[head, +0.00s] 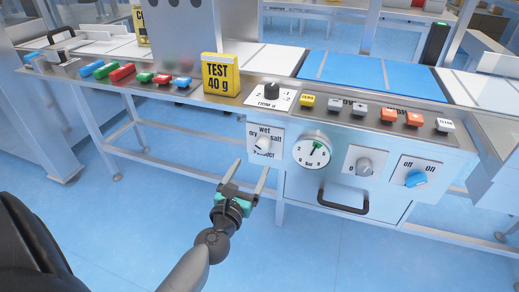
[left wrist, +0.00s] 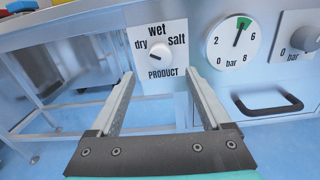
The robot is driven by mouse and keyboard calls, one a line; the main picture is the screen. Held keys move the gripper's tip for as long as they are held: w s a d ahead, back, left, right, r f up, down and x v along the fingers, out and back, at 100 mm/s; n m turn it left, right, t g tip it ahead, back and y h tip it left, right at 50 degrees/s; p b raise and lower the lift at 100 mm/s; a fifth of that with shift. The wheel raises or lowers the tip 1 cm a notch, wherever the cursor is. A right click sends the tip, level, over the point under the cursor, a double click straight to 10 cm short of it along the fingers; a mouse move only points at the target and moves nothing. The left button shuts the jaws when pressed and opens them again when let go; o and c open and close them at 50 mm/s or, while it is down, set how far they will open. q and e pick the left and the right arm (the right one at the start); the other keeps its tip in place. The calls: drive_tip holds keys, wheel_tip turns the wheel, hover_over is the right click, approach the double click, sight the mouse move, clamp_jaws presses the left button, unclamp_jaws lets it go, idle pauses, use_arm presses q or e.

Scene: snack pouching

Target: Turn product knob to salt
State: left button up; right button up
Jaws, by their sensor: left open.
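The product knob (head: 263,144) is a round white knob on a white plate on the machine's front panel. In the left wrist view the knob (left wrist: 159,53) has dry at its left, wet above and salt at its right, with PRODUCT printed below. A short dark mark shows on the knob's left part; I cannot tell for sure which word it points to. My left gripper (head: 251,166) is open and empty, in front of and a little below the knob. Its two fingers (left wrist: 160,76) reach toward the plate, one on each side, apart from the knob. My right gripper is not in view.
Right of the knob are a pressure gauge (head: 312,152), a grey knob (head: 364,166), a blue switch (head: 416,179) and a black handle (head: 343,206). Above stand a black knob (head: 271,91) and a yellow TEST 40 g block (head: 220,75). The floor before the panel is clear.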

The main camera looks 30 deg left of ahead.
sight(261, 149)
use_arm(q)
drive_tip(key=x, duration=0.8)
clamp_jaws()
idle(0.6)
